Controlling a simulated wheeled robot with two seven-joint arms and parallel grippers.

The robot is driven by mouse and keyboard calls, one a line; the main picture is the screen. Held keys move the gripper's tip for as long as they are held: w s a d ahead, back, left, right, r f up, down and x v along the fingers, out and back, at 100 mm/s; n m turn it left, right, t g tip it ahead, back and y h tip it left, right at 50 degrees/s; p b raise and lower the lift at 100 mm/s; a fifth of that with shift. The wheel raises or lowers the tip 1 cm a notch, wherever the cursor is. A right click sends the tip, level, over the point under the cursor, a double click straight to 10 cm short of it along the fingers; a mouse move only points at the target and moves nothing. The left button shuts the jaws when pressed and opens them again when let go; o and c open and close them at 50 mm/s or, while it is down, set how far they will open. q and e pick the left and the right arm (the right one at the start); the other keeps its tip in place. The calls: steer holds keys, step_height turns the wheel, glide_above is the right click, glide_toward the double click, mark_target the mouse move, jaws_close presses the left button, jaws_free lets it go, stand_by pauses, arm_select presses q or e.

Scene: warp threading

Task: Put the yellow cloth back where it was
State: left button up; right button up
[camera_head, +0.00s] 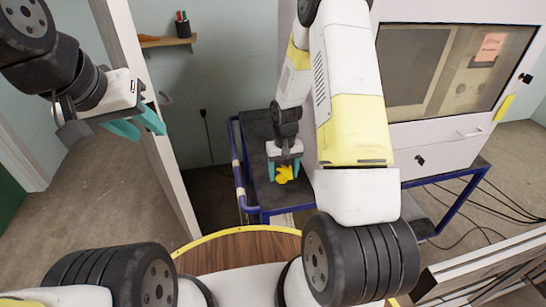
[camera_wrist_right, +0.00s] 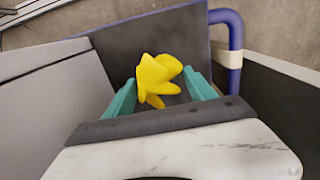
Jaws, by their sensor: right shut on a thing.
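The yellow cloth (camera_head: 285,174) is a crumpled bunch between the teal fingers of my right gripper (camera_head: 285,172). In the right wrist view the cloth (camera_wrist_right: 158,78) sits between the fingertips of the right gripper (camera_wrist_right: 160,92), which is shut on it. The cloth is over the dark top of the blue-framed cart (camera_head: 260,190); I cannot tell if it touches the surface. My left gripper (camera_head: 140,122) is at the upper left, away from the cart and empty. Its teal fingers are seen at an angle, so their gap is unclear.
A white machine cabinet (camera_head: 435,150) with a window stands on the cart, right of the right gripper. The cart's blue rail (camera_head: 238,170) runs along its left side, also seen in the wrist view (camera_wrist_right: 232,45). A shelf (camera_head: 165,41) with a pen cup hangs on the wall.

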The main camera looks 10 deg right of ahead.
mark_target(281, 162)
steer(key=w, duration=0.3)
steer(key=shift+w+a+f, duration=0.1)
steer(key=shift+a+f, duration=0.05)
steer(key=shift+f, duration=0.05)
step_height(281, 162, down, 3)
steer(key=shift+f, duration=0.2)
steer(key=o, duration=1.2)
